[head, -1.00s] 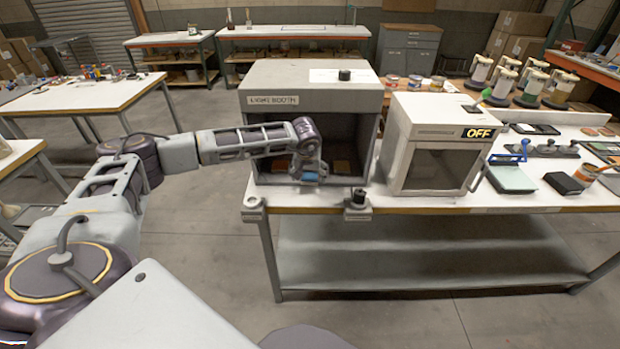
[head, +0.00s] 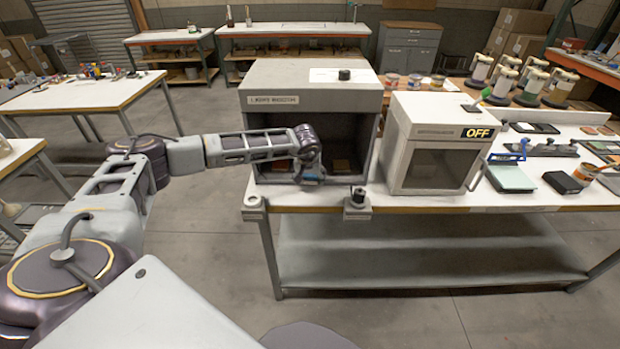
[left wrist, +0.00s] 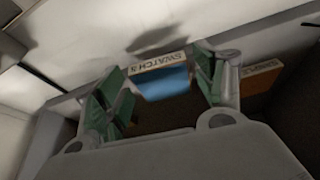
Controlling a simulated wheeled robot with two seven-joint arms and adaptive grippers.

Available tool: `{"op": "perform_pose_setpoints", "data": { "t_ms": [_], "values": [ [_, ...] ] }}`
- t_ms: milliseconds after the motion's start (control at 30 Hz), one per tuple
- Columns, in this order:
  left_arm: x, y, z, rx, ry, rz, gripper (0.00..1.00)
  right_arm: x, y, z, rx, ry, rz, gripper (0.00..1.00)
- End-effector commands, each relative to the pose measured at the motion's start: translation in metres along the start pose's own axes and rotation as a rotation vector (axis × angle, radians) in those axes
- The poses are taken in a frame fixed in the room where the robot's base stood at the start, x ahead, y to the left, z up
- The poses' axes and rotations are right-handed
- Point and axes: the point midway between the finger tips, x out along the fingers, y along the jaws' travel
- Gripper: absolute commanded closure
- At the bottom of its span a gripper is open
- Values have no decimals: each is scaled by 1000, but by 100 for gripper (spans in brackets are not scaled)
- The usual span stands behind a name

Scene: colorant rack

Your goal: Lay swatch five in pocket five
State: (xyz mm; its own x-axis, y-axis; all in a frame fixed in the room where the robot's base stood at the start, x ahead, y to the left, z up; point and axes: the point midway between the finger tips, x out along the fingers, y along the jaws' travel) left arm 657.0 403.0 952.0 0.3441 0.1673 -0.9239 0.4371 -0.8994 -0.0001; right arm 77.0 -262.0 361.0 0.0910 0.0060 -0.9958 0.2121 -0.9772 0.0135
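My left gripper (head: 312,177) is at the open front of the light booth (head: 310,101). In the left wrist view its green-padded fingers (left wrist: 162,86) stand on both sides of a blue swatch with a pale label (left wrist: 163,83), and appear closed on its edges. The label seems to read swatch 5. An orange-brown swatch (left wrist: 261,77) with a similar label lies to its right. In the head view a reddish swatch (head: 279,165) and a brown one (head: 341,165) show on the booth floor. Pocket five cannot be made out. My right gripper is not in view.
A white cabinet marked OFF (head: 437,150) stands close to the booth's right. A small black knob post (head: 357,197) sits at the bench's front edge. The booth's walls and roof surround the space around my gripper.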

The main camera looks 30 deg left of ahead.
Motion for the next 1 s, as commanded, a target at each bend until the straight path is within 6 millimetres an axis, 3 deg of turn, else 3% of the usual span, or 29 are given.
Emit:
{"op": "perform_pose_setpoints", "data": {
  "t_ms": [33, 200, 667, 1000],
  "values": [
    [0, 0, 0, 0, 0, 0, 42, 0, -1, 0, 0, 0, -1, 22],
    [0, 0, 0, 0, 0, 0, 63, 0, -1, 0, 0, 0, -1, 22],
    [-8, 0, -4, 0, 1, 0, 64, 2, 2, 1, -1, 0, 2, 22],
    [-47, 0, -20, -1, 3, 1, 64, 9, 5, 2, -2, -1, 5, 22]
  ]
}}
